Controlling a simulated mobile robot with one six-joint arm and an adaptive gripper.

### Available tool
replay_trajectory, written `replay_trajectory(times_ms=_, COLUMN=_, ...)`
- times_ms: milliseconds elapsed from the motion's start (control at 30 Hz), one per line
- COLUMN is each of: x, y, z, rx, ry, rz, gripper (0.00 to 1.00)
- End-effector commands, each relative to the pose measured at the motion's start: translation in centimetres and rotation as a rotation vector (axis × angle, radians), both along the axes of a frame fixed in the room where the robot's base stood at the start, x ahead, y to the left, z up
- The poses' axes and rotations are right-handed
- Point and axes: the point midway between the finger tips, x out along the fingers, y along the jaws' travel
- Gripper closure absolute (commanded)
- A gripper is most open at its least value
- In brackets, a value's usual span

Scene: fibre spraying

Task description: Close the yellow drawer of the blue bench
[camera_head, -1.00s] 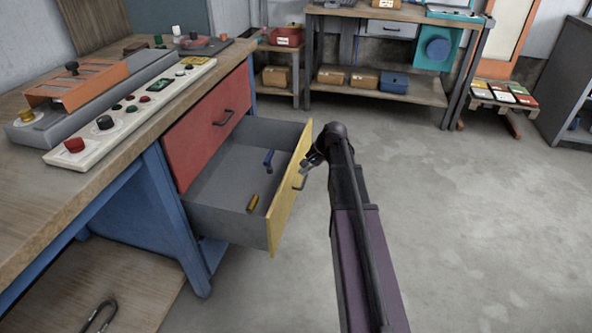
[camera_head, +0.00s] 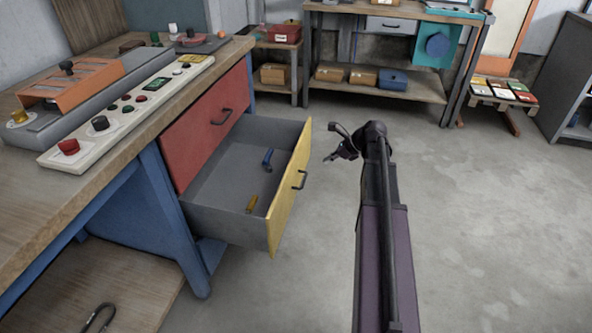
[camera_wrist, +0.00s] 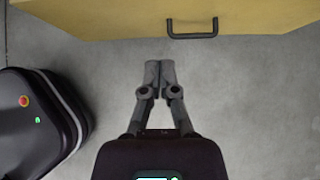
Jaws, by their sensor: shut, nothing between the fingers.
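The yellow drawer (camera_head: 291,186) of the blue bench (camera_head: 172,212) stands pulled far out below a shut red drawer (camera_head: 208,128). Its yellow front carries a dark handle (camera_head: 299,180).
A control panel (camera_head: 125,112) lies on the bench's wooden top. A second bench (camera_head: 415,88) with boxes on its lower shelf stands at the back. A low stand with coloured cards (camera_head: 502,91) is at the back right. The floor (camera_head: 480,220) to the right is clear.

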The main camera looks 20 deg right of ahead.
Motion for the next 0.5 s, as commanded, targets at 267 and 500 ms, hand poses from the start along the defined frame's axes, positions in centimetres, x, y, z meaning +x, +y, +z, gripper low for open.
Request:
replay_trajectory(times_ms=267, x=0.00, y=0.00, z=0.00, rx=0.000, ry=0.001, rz=-0.001, gripper=1.00)
replay_trajectory(times_ms=500, x=0.18, y=0.25, z=-0.40, rx=0.000, ry=-0.001, rz=0.001, gripper=1.00)
